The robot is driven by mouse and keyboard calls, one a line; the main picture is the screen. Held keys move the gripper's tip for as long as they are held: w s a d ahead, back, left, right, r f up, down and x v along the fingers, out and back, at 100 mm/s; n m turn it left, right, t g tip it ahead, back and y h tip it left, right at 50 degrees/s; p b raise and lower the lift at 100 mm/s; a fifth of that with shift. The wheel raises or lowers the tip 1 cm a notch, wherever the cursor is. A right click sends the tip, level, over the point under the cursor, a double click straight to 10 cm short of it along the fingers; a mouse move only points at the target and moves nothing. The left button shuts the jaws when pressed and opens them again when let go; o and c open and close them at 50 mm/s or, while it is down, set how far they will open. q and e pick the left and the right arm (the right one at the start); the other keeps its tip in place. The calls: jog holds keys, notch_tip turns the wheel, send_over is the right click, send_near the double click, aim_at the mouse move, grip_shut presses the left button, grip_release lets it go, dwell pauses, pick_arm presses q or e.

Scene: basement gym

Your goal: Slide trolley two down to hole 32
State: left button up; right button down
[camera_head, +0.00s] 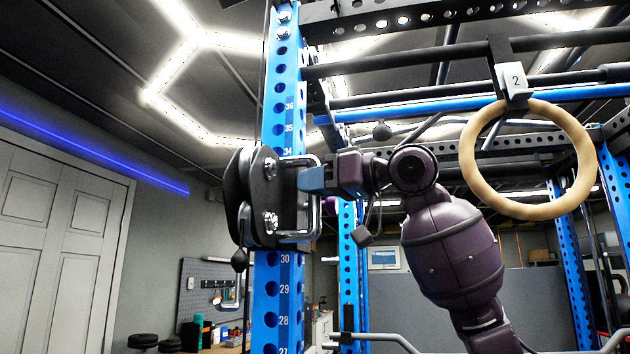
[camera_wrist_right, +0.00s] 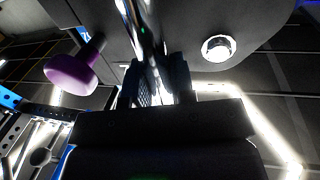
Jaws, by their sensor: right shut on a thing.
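The trolley (camera_head: 258,205), a black plate carriage with rollers and silver bolts, sits on the blue numbered upright (camera_head: 284,100). Numbers 36, 35 and 34 show above it, and 30, 29, 28 and 27 below. Its body covers the holes between 34 and 30, hole 32 among them. My right gripper (camera_head: 310,179) is shut on the trolley's chrome handle (camera_head: 299,238), near its upper part. In the right wrist view the handle (camera_wrist_right: 146,35) runs between the fingers (camera_wrist_right: 158,85), and a purple knob (camera_wrist_right: 72,72) sticks out at the left. My left gripper is not in view.
A wooden ring (camera_head: 475,160) hangs at the right from a strap with a white tag (camera_head: 514,77) reading 2. Rack bars cross overhead. A black ball hangs just below the trolley (camera_head: 239,260). A white door (camera_head: 50,240) stands at the left.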

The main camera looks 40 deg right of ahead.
jog(key=c, duration=1)
grip_release()
jog(key=shift+w+a, duration=0.1)
jog(key=b+v, duration=0.1)
jog(key=v, duration=1)
jog(key=shift+r, duration=0.1)
